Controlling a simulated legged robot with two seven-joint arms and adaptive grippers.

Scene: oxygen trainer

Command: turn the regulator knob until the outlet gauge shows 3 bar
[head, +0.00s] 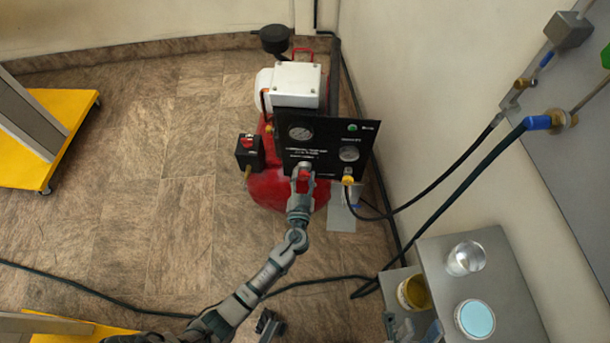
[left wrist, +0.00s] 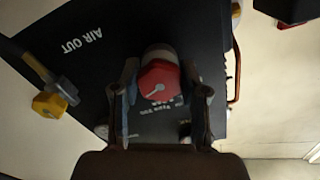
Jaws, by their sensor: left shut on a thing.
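The red regulator knob (head: 303,181) is on the lower edge of the black panel (head: 325,128). My left gripper (head: 302,172) is shut on the knob, with a finger on each side of it. The left wrist view shows the red knob (left wrist: 159,82) with a pale pointer mark on its face, between the fingers (left wrist: 162,100). Two round gauges are on the panel, one at upper left (head: 300,132) and one at right (head: 349,154). Their needles are too small to read. My right gripper (head: 413,329) is at the bottom edge, partly cut off, with fingers apart.
A red compressor (head: 270,190) stands behind the panel. A yellow valve (head: 348,180) joins a black hose running to the right wall. Grey steps (head: 500,270) at lower right hold a glass jar and tins. A yellow cart (head: 65,110) is at left.

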